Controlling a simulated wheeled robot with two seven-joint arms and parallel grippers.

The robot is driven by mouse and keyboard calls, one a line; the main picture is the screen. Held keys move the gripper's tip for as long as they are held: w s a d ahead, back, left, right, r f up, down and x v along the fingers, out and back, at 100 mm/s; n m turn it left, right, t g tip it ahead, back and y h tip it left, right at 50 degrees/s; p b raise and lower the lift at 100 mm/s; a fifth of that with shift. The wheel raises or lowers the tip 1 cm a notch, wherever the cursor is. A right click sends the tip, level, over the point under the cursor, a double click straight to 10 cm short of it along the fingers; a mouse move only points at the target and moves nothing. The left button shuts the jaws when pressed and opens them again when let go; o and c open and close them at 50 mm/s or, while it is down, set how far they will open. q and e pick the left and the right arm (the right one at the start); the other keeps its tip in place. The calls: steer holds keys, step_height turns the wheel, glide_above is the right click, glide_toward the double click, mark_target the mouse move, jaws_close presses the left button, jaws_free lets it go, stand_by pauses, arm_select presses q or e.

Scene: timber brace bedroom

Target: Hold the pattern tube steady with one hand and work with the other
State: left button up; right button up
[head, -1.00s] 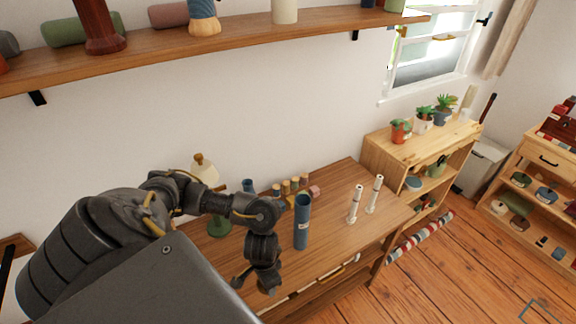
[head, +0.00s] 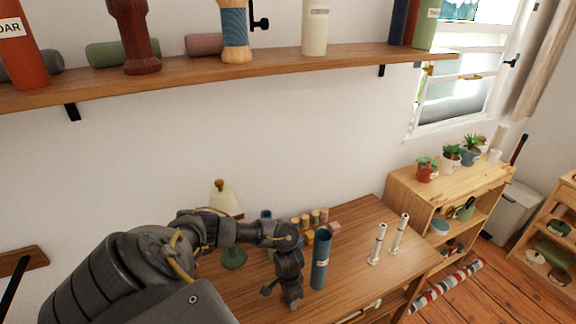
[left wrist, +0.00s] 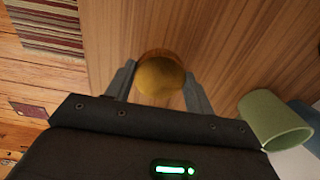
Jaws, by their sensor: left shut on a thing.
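A dark blue tube (head: 321,262) with a pale label stands upright on the wooden desk (head: 345,235); I take it for the pattern tube. My left gripper (head: 281,298) points down just left of it in the head view. In the left wrist view the two fingers of my left gripper (left wrist: 160,88) close on a round yellow-brown thing (left wrist: 161,76), seen from above. What this thing is I cannot tell, and my gripper hides it in the head view. My right gripper is in neither view.
Two white sticks (head: 377,244) stand right of the tube. A wall shelf (head: 280,64) hangs above.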

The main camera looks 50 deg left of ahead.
arm_select(q)
steer(key=shift+f, duration=1.2)
steer(key=shift+s, duration=0.1)
steer(key=o, duration=1.1)
steer(key=shift+f, duration=0.1)
steer(key=shift+c, duration=0.2)
step_height(320, 180, up, 12)
steer(key=p, duration=0.1)
